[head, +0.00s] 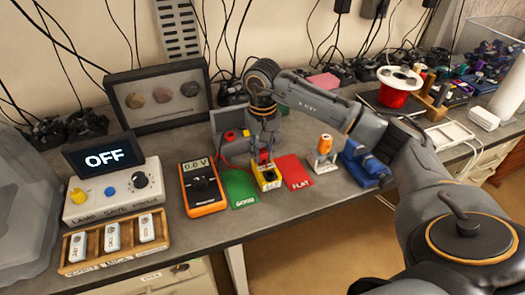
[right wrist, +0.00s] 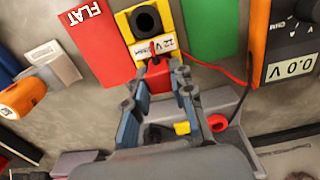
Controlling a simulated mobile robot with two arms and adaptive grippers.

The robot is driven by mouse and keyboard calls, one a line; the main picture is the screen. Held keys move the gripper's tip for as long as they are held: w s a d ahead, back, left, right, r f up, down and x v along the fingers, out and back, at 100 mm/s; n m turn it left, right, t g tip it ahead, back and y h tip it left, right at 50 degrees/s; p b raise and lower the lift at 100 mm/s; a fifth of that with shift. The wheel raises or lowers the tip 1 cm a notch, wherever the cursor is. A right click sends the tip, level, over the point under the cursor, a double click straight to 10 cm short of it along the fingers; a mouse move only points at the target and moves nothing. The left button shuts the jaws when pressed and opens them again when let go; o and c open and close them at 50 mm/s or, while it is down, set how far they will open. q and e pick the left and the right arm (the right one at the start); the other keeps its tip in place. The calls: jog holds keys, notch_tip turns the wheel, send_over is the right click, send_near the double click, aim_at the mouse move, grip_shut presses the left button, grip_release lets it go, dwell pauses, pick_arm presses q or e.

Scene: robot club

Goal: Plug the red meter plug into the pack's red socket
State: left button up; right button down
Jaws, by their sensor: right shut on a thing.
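The yellow pack (head: 267,180), labelled 12 V, stands between the green and red mats. In the right wrist view the pack (right wrist: 167,20) has a large round black opening on its top. My right gripper (head: 265,153) points down over the pack. In the right wrist view its fingers (right wrist: 158,82) are shut on the red meter plug (right wrist: 157,72), right beside the pack's labelled edge. A red lead (right wrist: 222,70) runs from there towards the meter. The red socket is hard to make out, and I cannot tell whether the plug is in it. The orange meter (head: 201,187) reads 0.0 V. My left gripper is out of view.
A green mat (head: 238,187) and a red FLAT mat (head: 293,171) flank the pack. A grey holder (head: 229,120) with red and yellow parts stands behind. An orange-handled tool (head: 325,146) sits in a stand at right. A lamp box (head: 118,190) reading OFF stands at left.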

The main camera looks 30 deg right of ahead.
dwell(0.7)
jog(key=c, duration=1.1)
grip_release()
jog(key=shift+f, duration=0.1)
jog(key=shift+o, duration=0.2)
jog(key=shift+r, duration=0.2)
notch_tip(320, 180, up, 12)
jog(key=shift+f, duration=0.15)
